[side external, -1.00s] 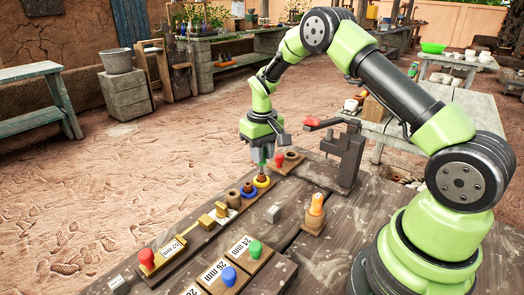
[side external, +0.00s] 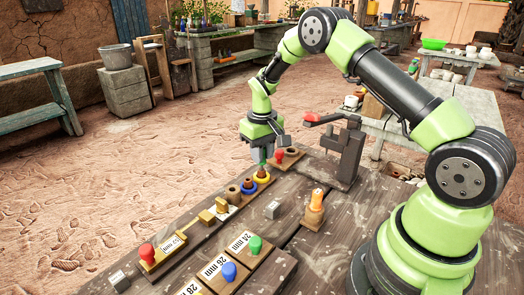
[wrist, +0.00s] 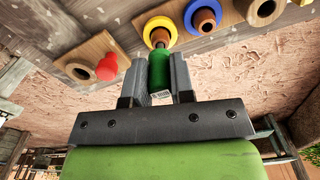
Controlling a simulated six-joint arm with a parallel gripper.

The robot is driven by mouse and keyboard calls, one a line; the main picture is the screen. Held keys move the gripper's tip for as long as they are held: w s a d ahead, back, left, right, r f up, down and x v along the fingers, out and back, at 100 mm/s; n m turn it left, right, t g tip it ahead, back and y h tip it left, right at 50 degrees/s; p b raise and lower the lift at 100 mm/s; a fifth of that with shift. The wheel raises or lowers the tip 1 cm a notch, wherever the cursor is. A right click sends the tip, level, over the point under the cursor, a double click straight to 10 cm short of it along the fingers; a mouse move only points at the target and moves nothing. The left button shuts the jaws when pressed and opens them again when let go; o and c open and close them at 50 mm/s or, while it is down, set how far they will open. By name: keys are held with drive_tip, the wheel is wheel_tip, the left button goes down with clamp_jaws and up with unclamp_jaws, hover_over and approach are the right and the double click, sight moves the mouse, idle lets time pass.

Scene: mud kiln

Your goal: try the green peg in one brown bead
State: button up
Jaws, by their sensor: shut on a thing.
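My gripper (wrist: 160,68) is shut on a green peg (wrist: 160,72), holding it between its two grey fingers. In the side view my gripper (side external: 262,156) hangs over the yellow ring (side external: 262,178), which has a brown bead (side external: 261,172) standing in it. In the wrist view the peg's front end meets the brown bead (wrist: 160,37) in the yellow ring (wrist: 148,24). I cannot tell whether its tip is inside the bead's hole. A second brown bead (wrist: 204,20) stands in the blue ring (wrist: 195,8), beside the yellow one.
A red knob (wrist: 107,68) and a holed wooden piece (wrist: 80,70) share a board beside the yellow ring. Blocks with a green knob (side external: 255,243) and a blue knob (side external: 229,271) lie nearer the front. An orange peg (side external: 317,197) and a dark clamp (side external: 345,150) stand to the right.

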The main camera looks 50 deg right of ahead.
drive_tip(key=shift+f, duration=0.85)
idle(0.7)
idle(0.8)
drive_tip(key=shift+r, duration=3)
